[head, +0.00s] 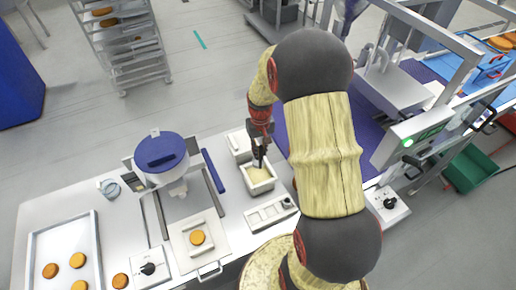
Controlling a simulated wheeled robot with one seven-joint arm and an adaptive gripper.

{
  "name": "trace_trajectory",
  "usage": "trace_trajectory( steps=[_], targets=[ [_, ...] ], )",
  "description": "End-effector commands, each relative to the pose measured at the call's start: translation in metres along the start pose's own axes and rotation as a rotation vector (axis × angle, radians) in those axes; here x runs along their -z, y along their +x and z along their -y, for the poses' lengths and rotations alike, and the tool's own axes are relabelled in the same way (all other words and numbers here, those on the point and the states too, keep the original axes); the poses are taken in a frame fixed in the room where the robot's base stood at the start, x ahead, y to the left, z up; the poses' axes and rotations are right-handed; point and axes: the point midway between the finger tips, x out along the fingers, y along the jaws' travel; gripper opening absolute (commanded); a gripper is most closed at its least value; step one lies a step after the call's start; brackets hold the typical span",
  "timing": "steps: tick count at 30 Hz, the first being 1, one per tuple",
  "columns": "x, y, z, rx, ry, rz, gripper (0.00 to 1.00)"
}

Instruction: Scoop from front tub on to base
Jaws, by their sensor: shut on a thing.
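My gripper (260,140) points down over the front tub (262,187) and is shut on a dark, thin tool, likely the scoop (261,158). The tool's lower end reaches to the pale filling (257,174) in the tub; whether it is loaded I cannot tell.
A second white tub (236,142) stands just behind. A blue-lidded hopper machine (160,152) stands to the left. A white tray (92,232) with several rounds is at far left. A control panel (270,214) sits in front of the tub. The conveyor frame (415,135) is to the right.

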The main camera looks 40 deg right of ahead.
Motion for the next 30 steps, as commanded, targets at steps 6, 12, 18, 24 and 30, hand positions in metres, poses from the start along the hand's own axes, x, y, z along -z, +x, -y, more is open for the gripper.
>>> trace_trajectory(
  steps=[6,12,18,24,30],
  targets=[
    [0.0,0.018,0.0,0.0,0.0,0.001,0.0],
    [0.0,0.034,0.0,0.0,0.0,0.001,0.0],
    [0.0,0.05,0.0,0.0,0.0,0.0,0.0],
    [0.0,0.067,0.0,0.0,0.0,0.001,0.0],
    [0.0,0.083,0.0,0.0,0.0,0.0,0.0]
  ],
)
